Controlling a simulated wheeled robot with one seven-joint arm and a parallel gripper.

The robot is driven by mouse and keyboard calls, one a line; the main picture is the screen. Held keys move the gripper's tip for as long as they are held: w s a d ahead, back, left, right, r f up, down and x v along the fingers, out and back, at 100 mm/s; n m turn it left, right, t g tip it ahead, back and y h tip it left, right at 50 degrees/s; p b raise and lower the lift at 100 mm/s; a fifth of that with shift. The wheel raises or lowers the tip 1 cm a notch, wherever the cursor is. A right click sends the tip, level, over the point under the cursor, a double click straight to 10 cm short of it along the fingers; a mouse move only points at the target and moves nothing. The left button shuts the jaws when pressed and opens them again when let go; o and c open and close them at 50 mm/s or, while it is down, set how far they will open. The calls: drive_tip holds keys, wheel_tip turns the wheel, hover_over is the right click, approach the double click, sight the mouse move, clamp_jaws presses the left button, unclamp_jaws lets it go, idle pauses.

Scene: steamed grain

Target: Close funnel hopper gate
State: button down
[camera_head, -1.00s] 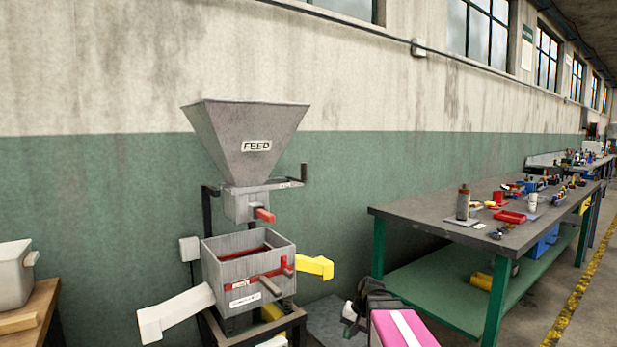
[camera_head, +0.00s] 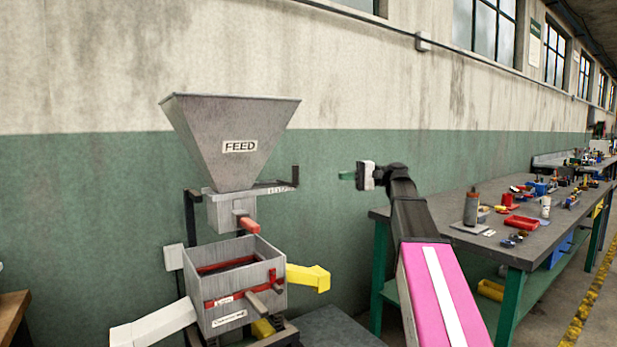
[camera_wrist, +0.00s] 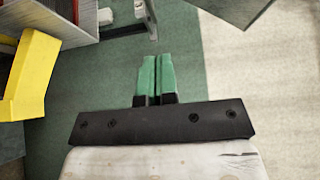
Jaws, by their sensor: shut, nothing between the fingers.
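The grey funnel hopper (camera_head: 232,140), labelled FEED, stands at the centre left in the head view. Below its cone is a box-shaped throat (camera_head: 228,212) with a short red handle (camera_head: 249,224) sticking out at the front. A dark bar with an upright end (camera_head: 294,178) reaches right from under the cone. I cannot tell from the picture whether the gate is open. My gripper (camera_head: 347,175) is raised to the right of the hopper, apart from it, pointing left. In the wrist view its green fingers (camera_wrist: 157,75) are together with nothing between them.
Under the hopper is a grey box (camera_head: 240,290) with a red-edged front, a white chute (camera_head: 150,325) at left and a yellow chute (camera_head: 308,277) at right. A cluttered workbench (camera_head: 545,240) stands at right. The air between hopper and gripper is clear.

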drive_tip(key=s+a, duration=0.3)
drive_tip(key=a, duration=0.9)
drive_tip(key=shift+a+r, duration=0.35)
drive_tip(key=shift+r, duration=0.05)
drive_tip(key=shift+a, duration=0.1)
drive_tip(key=s+a, duration=0.4)
drive_tip(key=a, duration=0.1)
drive_tip(key=shift+a, duration=0.35)
drive_tip(key=shift+s, duration=0.1)
